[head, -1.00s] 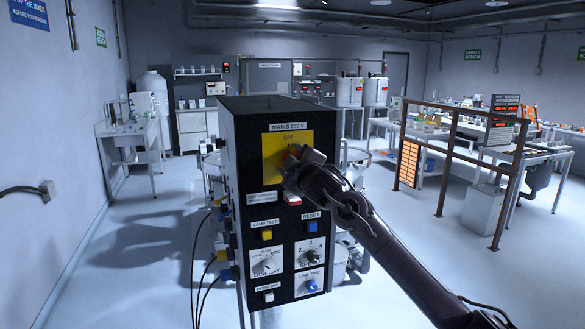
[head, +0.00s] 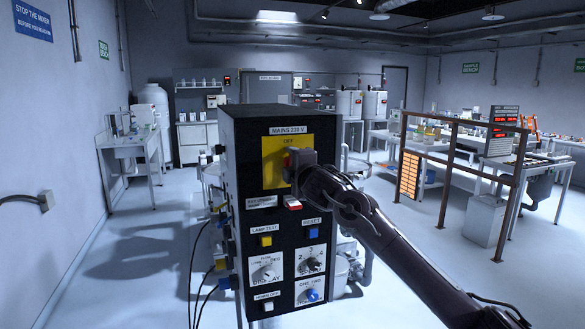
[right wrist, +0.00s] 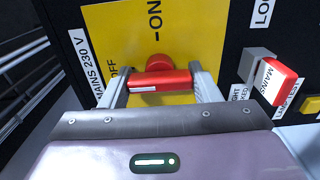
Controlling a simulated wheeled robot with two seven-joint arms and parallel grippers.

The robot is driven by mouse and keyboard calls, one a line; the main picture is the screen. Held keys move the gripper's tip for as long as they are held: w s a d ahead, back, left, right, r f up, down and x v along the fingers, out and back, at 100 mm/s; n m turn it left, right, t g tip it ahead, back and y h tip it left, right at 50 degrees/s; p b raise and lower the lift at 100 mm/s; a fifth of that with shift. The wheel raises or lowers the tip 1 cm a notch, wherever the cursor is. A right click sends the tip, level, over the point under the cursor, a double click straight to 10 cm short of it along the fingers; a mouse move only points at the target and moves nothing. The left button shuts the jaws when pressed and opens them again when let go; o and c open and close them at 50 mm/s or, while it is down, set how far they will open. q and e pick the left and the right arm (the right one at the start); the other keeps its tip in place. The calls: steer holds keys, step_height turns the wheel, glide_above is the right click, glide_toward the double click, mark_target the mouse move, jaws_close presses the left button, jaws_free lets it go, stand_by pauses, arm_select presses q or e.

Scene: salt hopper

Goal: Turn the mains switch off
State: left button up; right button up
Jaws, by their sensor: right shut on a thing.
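The mains switch is a red handle (right wrist: 160,82) on a yellow plate (head: 270,165) on the black control box (head: 240,180), under a MAINS 230 V label. OFF is printed at the plate's top in the head view; ON shows in the right wrist view. My right gripper (head: 298,168) is shut on the red handle, one finger at each end in the right wrist view. The handle stands about upright in the head view, and its white mark lies at the end toward OFF. My gripper hides most of it in the head view. My left gripper is not in view.
Yellow (head: 265,240) and blue (head: 312,232) buttons and several dials are lower down. Cables hang at the box's left. A brown rail (head: 450,175) stands to the right. The floor at left is clear.

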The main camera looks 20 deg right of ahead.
steer(key=shift+f, duration=0.15)
steer(key=o, duration=1)
steer(key=shift+s, duration=0.1)
steer(key=shift+s+b, duration=0.3)
steer(key=shift+s, duration=0.05)
steer(key=shift+s+d+b, duration=0.15)
steer(key=shift+s+b, duration=1.1)
steer(key=shift+s, duration=2.2)
